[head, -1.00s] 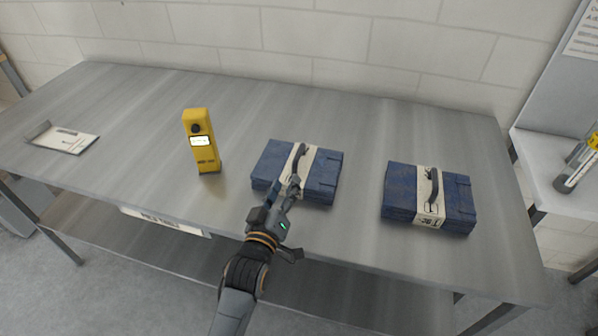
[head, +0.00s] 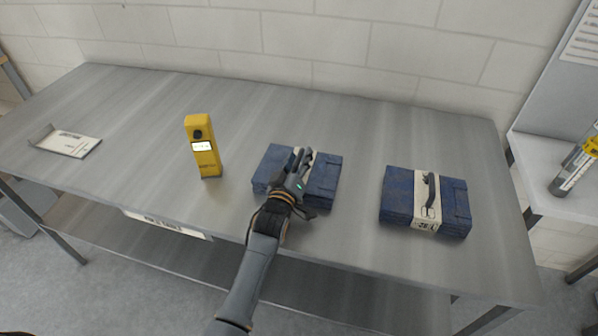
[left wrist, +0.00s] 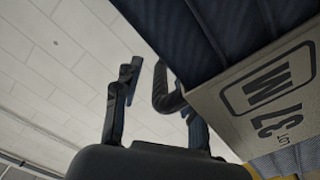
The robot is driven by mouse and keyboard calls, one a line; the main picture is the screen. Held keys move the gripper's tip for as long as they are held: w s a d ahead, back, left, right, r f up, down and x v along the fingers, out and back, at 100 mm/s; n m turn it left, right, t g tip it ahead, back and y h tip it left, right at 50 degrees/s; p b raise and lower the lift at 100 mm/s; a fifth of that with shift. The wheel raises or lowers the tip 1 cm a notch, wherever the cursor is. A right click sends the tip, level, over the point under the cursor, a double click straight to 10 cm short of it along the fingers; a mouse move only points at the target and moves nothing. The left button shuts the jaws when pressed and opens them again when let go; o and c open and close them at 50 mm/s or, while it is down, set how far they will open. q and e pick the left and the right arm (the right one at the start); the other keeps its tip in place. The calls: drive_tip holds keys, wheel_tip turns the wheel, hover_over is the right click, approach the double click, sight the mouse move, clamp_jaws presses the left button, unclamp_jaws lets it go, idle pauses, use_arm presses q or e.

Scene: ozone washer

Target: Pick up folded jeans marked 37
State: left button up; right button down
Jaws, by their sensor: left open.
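The folded blue jeans (head: 325,180) lie in a stack at the middle of the metal table, with a pale band and a dark handle on top. In the left wrist view the band (left wrist: 265,100) reads "LOT 37 M" and the handle (left wrist: 168,98) stands out beside it. My left gripper (head: 299,160) is over these jeans at the handle and hides part of the band. Its open fingers (left wrist: 158,100) show in the left wrist view, with the handle seemingly between them; contact is not clear. My right gripper is not in view.
A second folded jeans stack (head: 455,205) with its own band and handle lies to the right; its number is unclear. A yellow device (head: 203,150) stands to the left. A white tray (head: 72,145) lies at far left. The metal table (head: 130,110) is clear at the back.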

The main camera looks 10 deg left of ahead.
use_arm(q)
drive_tip(key=shift+c, duration=0.4)
clamp_jaws()
drive_tip(key=shift+r, duration=0.15)
drive_tip(key=shift+r, duration=0.1)
